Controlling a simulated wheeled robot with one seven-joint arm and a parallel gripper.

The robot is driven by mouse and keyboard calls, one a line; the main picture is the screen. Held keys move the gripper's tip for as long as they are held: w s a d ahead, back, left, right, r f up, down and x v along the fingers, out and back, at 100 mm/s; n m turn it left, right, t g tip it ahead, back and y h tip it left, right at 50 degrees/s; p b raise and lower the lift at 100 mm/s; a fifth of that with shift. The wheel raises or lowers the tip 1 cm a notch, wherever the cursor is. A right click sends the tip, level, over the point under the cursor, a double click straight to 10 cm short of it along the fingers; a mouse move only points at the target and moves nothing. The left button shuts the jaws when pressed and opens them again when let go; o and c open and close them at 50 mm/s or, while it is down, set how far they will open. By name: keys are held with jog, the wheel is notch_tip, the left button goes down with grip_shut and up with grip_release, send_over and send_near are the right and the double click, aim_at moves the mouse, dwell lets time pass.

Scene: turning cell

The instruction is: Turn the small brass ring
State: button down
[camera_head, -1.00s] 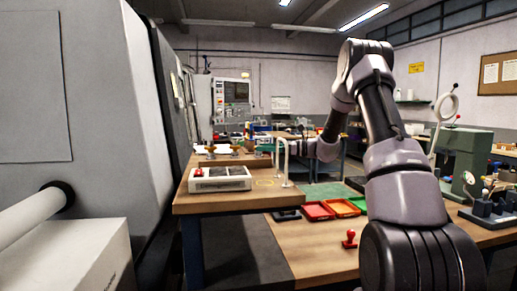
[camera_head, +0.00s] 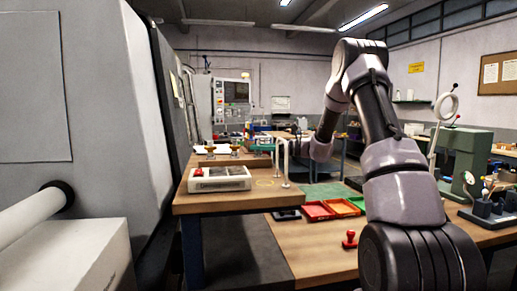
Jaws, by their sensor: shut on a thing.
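My gripper (camera_head: 300,149) shows small and dark at the end of my arm, above the right end of the raised wooden bench (camera_head: 222,205). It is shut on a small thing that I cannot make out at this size. Two small brass-coloured pieces, one on the left (camera_head: 210,152) and one on the right (camera_head: 235,150), stand at the back of the bench. I cannot tell whether either is a ring. No small brass ring shows clearly.
Red trays (camera_head: 317,211), a red stamp (camera_head: 349,239) and a green press (camera_head: 458,160) are right. A large machine (camera_head: 100,120) blocks the left.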

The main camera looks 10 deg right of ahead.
jog(key=shift+t, duration=0.3)
jog(key=m+t+h, duration=0.4)
jog(key=m+t, duration=0.1)
jog(key=t, duration=0.1)
jog(key=shift+s+a, duration=0.1)
jog(key=shift+m+t+h, duration=1.3)
jog(key=shift+m+h, duration=0.1)
jog(key=shift+h, duration=0.5)
jog(key=shift+c, duration=2.1)
grip_release()
